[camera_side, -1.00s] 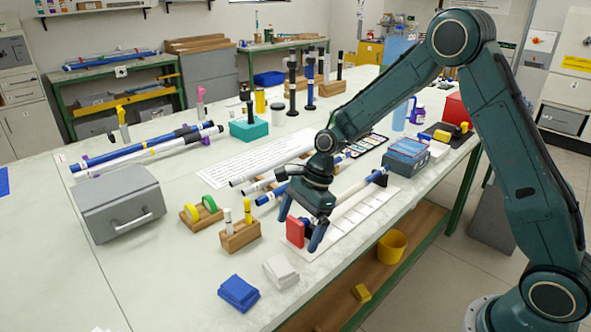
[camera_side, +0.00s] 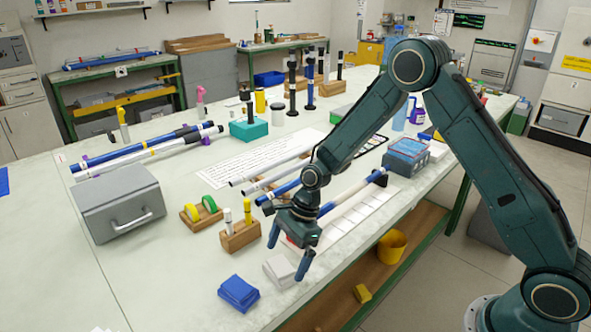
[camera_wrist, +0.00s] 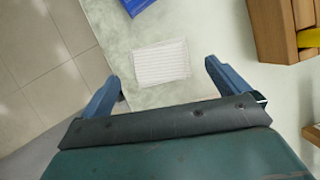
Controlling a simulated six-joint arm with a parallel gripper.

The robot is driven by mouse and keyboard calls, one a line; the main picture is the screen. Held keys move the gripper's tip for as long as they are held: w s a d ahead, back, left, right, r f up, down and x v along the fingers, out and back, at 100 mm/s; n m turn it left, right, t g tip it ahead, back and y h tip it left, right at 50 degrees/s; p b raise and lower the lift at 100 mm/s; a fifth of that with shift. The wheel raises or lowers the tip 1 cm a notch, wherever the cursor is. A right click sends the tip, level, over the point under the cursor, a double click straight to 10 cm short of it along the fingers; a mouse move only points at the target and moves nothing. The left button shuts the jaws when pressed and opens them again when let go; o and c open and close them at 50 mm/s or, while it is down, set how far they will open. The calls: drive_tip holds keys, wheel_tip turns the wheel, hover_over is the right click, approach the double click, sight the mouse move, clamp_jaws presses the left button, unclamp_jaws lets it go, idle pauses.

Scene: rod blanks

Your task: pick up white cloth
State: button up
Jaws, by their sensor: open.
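The white cloth (camera_side: 281,270) is a small folded stack lying near the front edge of the table in the side view. In the wrist view the white cloth (camera_wrist: 160,62) lies flat, ahead of and between the two fingers. My gripper (camera_side: 287,263) is open and empty, with its blue fingers pointing down above the cloth area. In the wrist view my gripper (camera_wrist: 158,78) shows its fingers spread wider than the cloth. The fingers appear apart from the cloth; the exact height is hard to tell.
A folded blue cloth (camera_side: 238,293) lies just left of the white one. A wooden block with markers (camera_side: 240,236) stands behind it, and rods (camera_side: 345,195) lie behind my gripper. The table edge (camera_wrist: 88,30) is close on one side.

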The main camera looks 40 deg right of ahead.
sight(281, 270)
drive_tip(key=shift+x, duration=1.5)
drive_tip(key=shift+r, duration=0.1)
drive_tip(key=c, duration=1)
